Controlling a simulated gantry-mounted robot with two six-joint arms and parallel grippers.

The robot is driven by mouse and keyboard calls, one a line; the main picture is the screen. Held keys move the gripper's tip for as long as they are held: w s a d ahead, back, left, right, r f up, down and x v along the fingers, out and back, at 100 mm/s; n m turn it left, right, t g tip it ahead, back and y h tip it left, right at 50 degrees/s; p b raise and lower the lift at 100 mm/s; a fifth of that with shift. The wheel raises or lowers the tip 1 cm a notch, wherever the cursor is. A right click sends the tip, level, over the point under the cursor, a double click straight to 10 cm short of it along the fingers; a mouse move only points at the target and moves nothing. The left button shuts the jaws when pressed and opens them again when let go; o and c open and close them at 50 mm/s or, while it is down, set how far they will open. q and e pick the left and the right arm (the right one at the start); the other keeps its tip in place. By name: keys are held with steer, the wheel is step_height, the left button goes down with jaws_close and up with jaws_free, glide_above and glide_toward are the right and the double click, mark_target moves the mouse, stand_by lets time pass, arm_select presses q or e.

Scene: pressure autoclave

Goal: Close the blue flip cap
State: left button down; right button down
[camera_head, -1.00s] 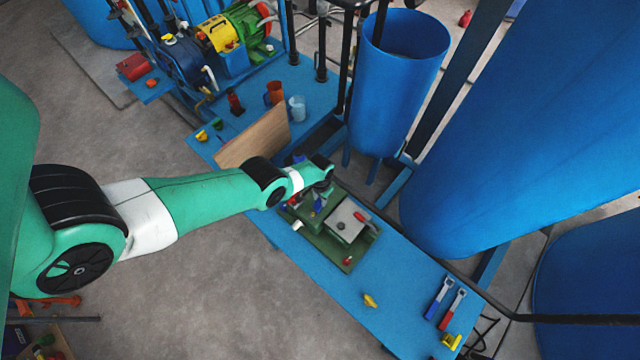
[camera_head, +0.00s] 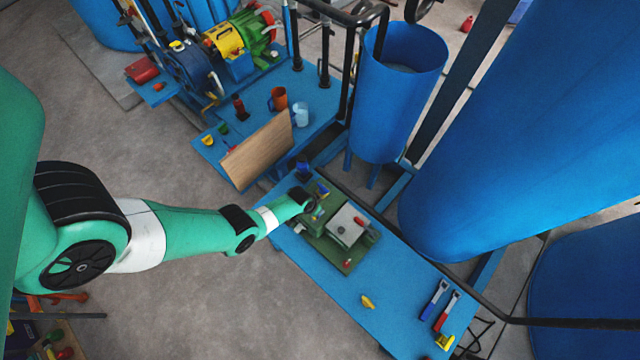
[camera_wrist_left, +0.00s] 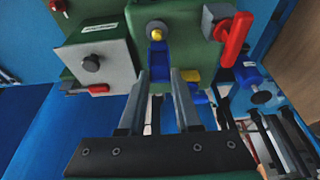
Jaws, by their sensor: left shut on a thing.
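The blue flip cap (camera_wrist_left: 158,62) appears as a small blue piece below a yellow-tipped round knob (camera_wrist_left: 156,32) on a green block in the left wrist view. My left gripper (camera_wrist_left: 164,78) has its two grey fingers on either side of the cap's lower end and is shut on it. The fingers partly hide the cap. In the head view my left gripper (camera_head: 311,206) is at the left end of the green fixture (camera_head: 328,251), and the cap is too small to make out there. My right gripper is not in view.
A grey-lidded box (camera_wrist_left: 94,66) with a dark knob stands beside the green block, and a red lever (camera_wrist_left: 234,40) is on its other side. A wooden board (camera_head: 258,150) stands behind the arm. The blue bench (camera_head: 330,294) is mostly clear in front, with a yellow piece (camera_head: 367,301).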

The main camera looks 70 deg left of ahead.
arm_select(q)
steer(key=shift+s+d+f+t+y, duration=0.15)
steer(key=shift+s+d+t+y, duration=0.2)
steer(key=shift+s+t+y, duration=0.35)
steer(key=shift+s+d+f+t+b, duration=0.15)
steer(key=shift+f+t+b, duration=0.05)
steer(key=shift+t+b, duration=0.4)
steer(key=s+f+t+y+b, duration=0.1)
steer(key=b, duration=0.3)
steer(key=d+f+t+y+b, duration=0.1)
steer(key=t+b, duration=0.1)
steer(key=b, duration=0.2)
steer(key=s+f+t+y+b, duration=0.1)
steer(key=t+b, duration=0.1)
steer(key=b, duration=0.2)
steer(key=shift+s+d, duration=0.25)
steer(key=shift+s, duration=0.1)
steer(key=shift+s+d+f+t+y+b, duration=0.2)
steer(key=shift+f+t+y+b, duration=0.75)
steer(key=shift+b, duration=2.8)
steer(key=shift+s+d+t+y+b, duration=0.1)
steer(key=shift+s+t+y+b, duration=0.3)
steer(key=shift+t+b, duration=2.35)
steer(key=shift+s+d+f+t+y+b, duration=0.15)
steer(key=shift+f+y+b, duration=0.5)
steer(key=shift+b, duration=4.15)
steer(key=shift+r, duration=0.2)
steer(key=c, duration=0.6)
jaws_free()
steer(key=shift+w+a, duration=0.1)
